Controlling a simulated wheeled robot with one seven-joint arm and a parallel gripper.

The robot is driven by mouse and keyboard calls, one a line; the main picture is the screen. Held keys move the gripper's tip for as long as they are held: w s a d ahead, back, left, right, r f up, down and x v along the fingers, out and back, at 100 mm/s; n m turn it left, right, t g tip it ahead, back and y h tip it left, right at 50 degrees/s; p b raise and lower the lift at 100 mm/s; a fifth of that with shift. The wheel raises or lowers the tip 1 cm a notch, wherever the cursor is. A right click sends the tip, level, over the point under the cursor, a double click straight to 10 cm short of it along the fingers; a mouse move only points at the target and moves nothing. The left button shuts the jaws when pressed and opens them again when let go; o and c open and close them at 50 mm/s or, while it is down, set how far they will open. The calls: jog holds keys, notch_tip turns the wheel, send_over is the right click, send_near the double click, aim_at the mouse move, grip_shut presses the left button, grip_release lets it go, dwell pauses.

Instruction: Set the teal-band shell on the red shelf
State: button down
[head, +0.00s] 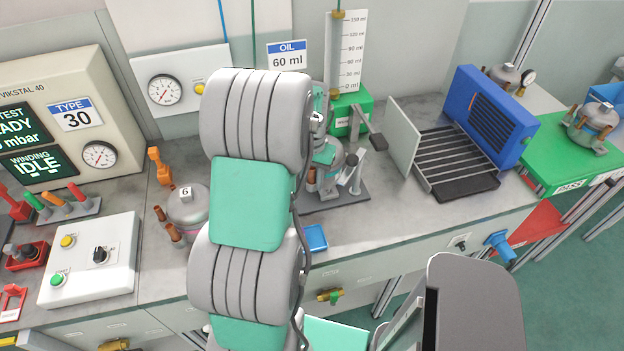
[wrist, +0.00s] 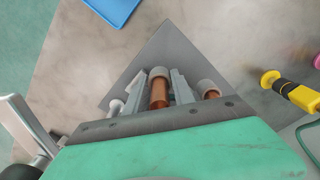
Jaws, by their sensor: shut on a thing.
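A grey shell (head: 328,172) with copper stubs stands on the dark base plate in the middle of the bench in the head view. My arm covers much of it, and its band shows only in part, with a hint of teal. In the wrist view my gripper (wrist: 160,78) is shut on an upright copper tube (wrist: 158,92) with a pale cap, one finger on each side. A second capped copper tube (wrist: 210,88) stands to its right. The shell body is hidden below my gripper there. The red shelf (head: 537,222) is at the right, lower than the green shelf.
The green PASS shelf (head: 550,165) holds another shell (head: 592,125). A blue finned unit with a wire rack (head: 455,160) stands between the plate and the shelves. A shell marked 6 (head: 188,205) is left of my arm. A blue tray (head: 314,238) lies at the front edge.

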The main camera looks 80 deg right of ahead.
jog(key=shift+r+p, duration=1.65)
jog(key=shift+r, duration=1)
